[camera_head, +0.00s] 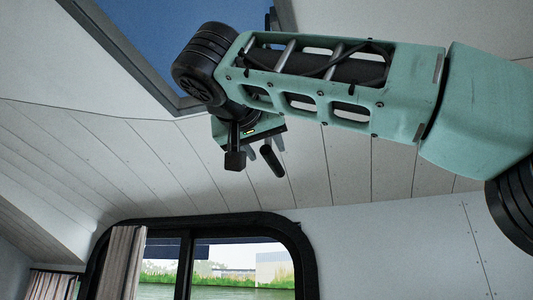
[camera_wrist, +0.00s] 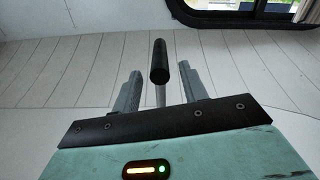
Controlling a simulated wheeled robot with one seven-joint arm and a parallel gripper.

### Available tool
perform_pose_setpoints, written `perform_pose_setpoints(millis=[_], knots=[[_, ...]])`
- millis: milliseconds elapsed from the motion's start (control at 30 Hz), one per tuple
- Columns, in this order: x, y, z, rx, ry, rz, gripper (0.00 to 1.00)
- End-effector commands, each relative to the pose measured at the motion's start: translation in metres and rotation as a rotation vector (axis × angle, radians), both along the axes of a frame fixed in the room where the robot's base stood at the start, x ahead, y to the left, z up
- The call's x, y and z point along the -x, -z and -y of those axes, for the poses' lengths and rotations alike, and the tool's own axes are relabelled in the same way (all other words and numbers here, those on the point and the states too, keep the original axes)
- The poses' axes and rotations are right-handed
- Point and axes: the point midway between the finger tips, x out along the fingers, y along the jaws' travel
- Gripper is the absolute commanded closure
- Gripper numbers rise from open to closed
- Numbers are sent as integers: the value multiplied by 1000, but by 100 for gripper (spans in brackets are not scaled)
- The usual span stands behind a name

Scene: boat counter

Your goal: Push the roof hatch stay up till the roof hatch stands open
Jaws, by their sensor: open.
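The roof hatch stay shows in the wrist view as a black cylindrical grip (camera_wrist: 160,62) on a thin grey rod. The grip also shows in the head view (camera_head: 273,162), hanging tilted below the ceiling. The roof hatch (camera_head: 105,14) is at the upper left of the head view, a dark grey frame around a blue pane or sky; I cannot tell which. My gripper (camera_head: 265,151) is open, with its grey fingers on either side of the stay in the wrist view (camera_wrist: 160,72). No contact is clear. My arm hides part of the hatch and the stay's upper end.
The white planked ceiling (camera_head: 350,165) slopes around the hatch. A black-framed window (camera_head: 305,255) with a striped curtain (camera_head: 122,262) is below. The space between my gripper and the window looks clear.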

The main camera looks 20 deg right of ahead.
Motion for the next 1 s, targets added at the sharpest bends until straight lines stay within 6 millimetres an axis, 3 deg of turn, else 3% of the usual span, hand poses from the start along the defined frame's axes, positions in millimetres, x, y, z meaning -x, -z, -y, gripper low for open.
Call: perform_pose_setpoints(millis=[300,667,700,833,867,1000], knots=[[-35,-2,26,2,0,-1,57],[-40,0,29,0,-1,0,57],[-40,0,29,0,-1,0,60],[-40,0,29,0,-1,0,96],[-40,0,29,0,-1,0,100],[-40,-1,30,0,-1,0,100]])
